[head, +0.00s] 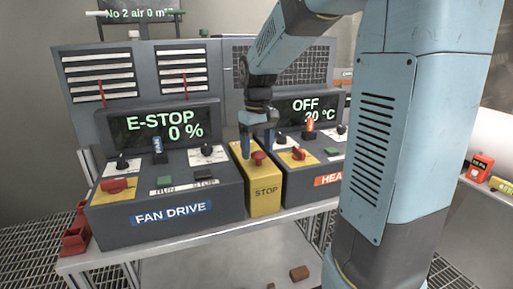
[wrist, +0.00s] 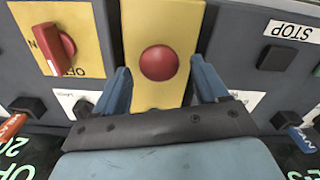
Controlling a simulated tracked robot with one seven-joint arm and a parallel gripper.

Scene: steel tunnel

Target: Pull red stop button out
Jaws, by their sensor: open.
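The red stop button (head: 259,156) sits on top of a narrow yellow box (head: 264,194) marked STOP, between two dark consoles. In the wrist view the round red button (wrist: 158,63) lies between and just beyond my two blue fingertips, with a gap on each side. My gripper (wrist: 160,82) is open and empty. In the head view my gripper (head: 257,146) points down at the button from behind, and its fingers partly overlap the yellow box. Whether the fingers are level with the button's head cannot be told.
The fan drive console (head: 172,214) on the left shows E-STOP and 0 %. The heater console (head: 305,182) on the right shows OFF. Both carry knobs and levers close to the yellow box. Red bins (head: 76,238) stand at the bench's left end.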

